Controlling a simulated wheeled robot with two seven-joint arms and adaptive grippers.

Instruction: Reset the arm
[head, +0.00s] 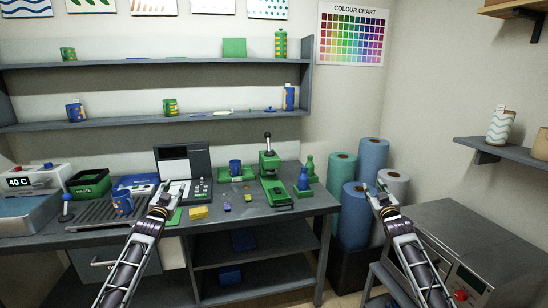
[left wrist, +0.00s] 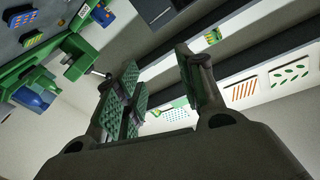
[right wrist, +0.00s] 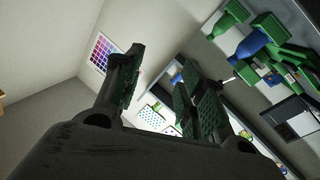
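My left gripper (head: 165,192) is raised in front of the workbench, left of the middle in the head view. In the left wrist view its two fingers (left wrist: 160,85) stand apart with nothing between them. My right gripper (head: 377,188) is raised in front of the paper rolls, right of the bench. In the right wrist view its fingers (right wrist: 160,85) are also apart and empty. The green mug press (head: 271,180) with a black-knobbed lever stands on the bench between the two grippers, touched by neither.
A grey cabinet (head: 465,245) is at lower right. Space between my arms is clear.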

